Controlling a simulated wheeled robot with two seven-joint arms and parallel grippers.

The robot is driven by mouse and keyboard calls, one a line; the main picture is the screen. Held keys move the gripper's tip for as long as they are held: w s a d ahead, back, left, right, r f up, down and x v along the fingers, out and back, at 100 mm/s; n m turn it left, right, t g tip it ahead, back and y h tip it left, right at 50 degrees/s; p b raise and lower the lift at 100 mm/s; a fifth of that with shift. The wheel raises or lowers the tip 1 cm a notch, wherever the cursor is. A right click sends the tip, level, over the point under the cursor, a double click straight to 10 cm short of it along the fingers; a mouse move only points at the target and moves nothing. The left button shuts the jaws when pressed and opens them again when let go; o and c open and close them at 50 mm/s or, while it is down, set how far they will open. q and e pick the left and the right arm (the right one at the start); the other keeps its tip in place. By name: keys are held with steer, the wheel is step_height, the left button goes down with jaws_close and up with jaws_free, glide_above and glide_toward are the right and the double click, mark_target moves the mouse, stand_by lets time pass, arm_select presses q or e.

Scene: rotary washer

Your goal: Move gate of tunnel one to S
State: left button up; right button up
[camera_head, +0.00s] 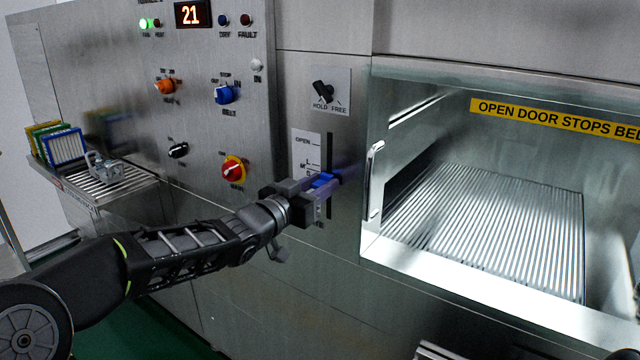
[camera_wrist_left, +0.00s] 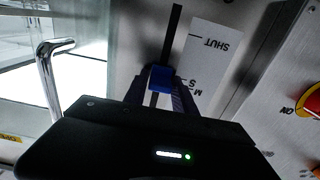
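The gate slider's blue knob (camera_head: 323,180) sits in a dark vertical slot (camera_head: 329,150) on the steel panel. A white scale plate (camera_head: 304,143) beside the slot reads OPEN at the top, then L, M, S; SHUT shows in the left wrist view (camera_wrist_left: 220,42). The blue knob (camera_wrist_left: 161,78) stands about level with the S mark. My left gripper (camera_head: 318,187) reaches the slot, its two fingers on either side of the knob and appearing to press on it; the fingers partly cover the lower marks. My right gripper is in neither view.
Right of the slot, a vertical handle (camera_head: 373,180) borders the open tunnel, which has a ribbed conveyor (camera_head: 500,220). Above is the HOLD/FREE switch (camera_head: 323,92). Left are the red-yellow main knob (camera_head: 233,170), the blue belt knob (camera_head: 225,94) and a loaded roller shelf (camera_head: 115,182).

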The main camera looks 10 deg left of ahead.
arm_select(q)
steer(key=o, duration=0.3)
steer(key=v, duration=0.8)
steer(key=shift+w+d, duration=0.1)
steer(key=p, duration=0.8)
steer(key=shift+r, duration=0.1)
